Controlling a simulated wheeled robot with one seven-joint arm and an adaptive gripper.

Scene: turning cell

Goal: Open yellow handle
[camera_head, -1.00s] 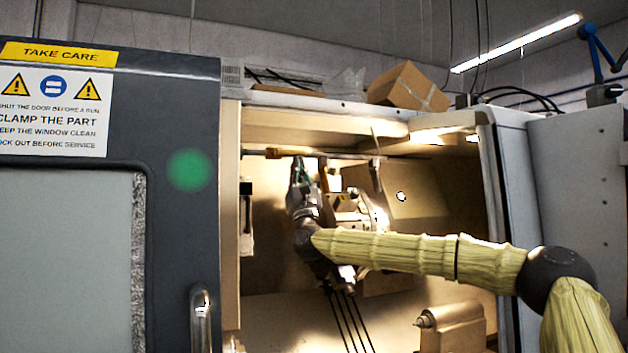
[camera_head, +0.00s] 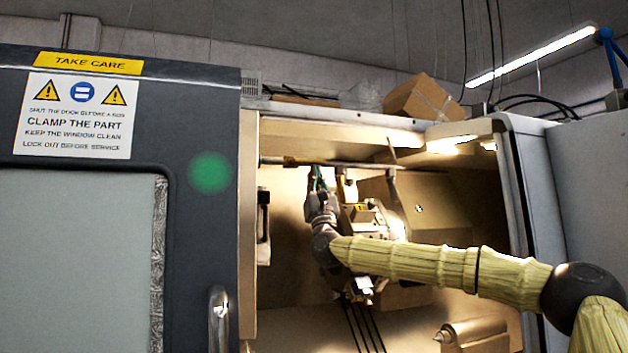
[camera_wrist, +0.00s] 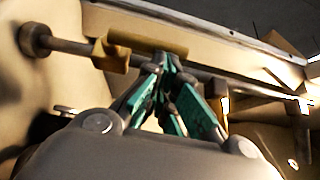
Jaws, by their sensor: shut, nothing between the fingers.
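The yellow handle (camera_wrist: 150,43) is a dull yellow-brown lever on a horizontal pipe inside the machine. In the wrist view it lies along the pipe, with a blocky hub (camera_wrist: 112,56) at its left end. It also shows small in the head view (camera_head: 291,161), under the top edge of the opening. My gripper (camera_wrist: 165,62) has green fingers drawn together at the tips, with nothing between them. The tips are at the lower side of the lever, toward its right part; I cannot tell whether they touch it. My gripper (camera_head: 317,172) is partly lost against the fittings in the head view.
A dark grey door (camera_head: 190,110) with a warning sign (camera_head: 80,117) stands left of the opening. A grey panel (camera_head: 535,200) bounds it on the right. Machine fittings (camera_head: 370,225) are close behind my arm. A cardboard box (camera_head: 423,98) rests on top.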

